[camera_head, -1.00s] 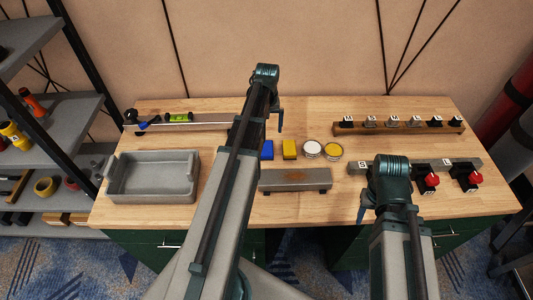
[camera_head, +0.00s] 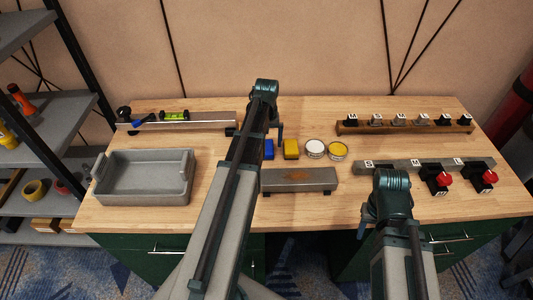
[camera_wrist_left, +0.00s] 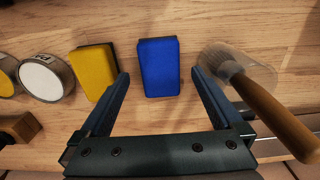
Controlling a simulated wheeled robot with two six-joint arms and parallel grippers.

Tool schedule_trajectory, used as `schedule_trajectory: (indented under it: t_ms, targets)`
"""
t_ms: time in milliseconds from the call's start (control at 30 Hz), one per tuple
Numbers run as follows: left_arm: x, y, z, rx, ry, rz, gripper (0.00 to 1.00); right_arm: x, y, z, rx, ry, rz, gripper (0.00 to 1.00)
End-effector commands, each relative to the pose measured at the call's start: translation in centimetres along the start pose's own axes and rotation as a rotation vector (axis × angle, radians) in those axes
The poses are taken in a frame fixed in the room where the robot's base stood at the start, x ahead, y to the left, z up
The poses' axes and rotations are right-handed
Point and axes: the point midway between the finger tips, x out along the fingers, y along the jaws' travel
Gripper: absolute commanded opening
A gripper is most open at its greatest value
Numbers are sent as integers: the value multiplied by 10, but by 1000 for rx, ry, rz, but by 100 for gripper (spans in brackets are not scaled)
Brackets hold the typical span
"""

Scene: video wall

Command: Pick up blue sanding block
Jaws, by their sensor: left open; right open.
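The blue sanding block (camera_head: 268,149) lies on the wooden bench, partly hidden by my left arm in the head view. In the left wrist view the blue block (camera_wrist_left: 159,66) lies ahead, between the lines of the two fingers. My left gripper (camera_head: 280,136) is open and empty, just above and behind the block in the head view. In the left wrist view the left gripper (camera_wrist_left: 160,76) has a finger on either side, with nothing held. My right gripper (camera_head: 366,217) is open and empty at the bench's front right.
A yellow block (camera_head: 291,149) lies close beside the blue one, near the left finger in the wrist view. Two round tins (camera_head: 315,148) stand beyond it. A grey tray (camera_head: 143,195) stands left; a grey slab (camera_head: 299,180) lies in front.

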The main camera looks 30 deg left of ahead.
Motion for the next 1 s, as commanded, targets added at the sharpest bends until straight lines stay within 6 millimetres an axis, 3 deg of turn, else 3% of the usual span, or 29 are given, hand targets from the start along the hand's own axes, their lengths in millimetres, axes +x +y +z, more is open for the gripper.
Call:
schedule_trajectory:
  t_ms: [33,167,467,1000]
  targets:
    - [14,-1,1,0,0,0,100,14,-1,-1,0,0,0,50]
    - [28,-1,1,0,0,0,100,27,-3,-2,0,0,0,50]
    - [28,0,1,0,0,0,100,28,-3,-2,0,0,0,50]
    - [28,0,1,0,0,0,10,28,-3,-2,0,0,0,50]
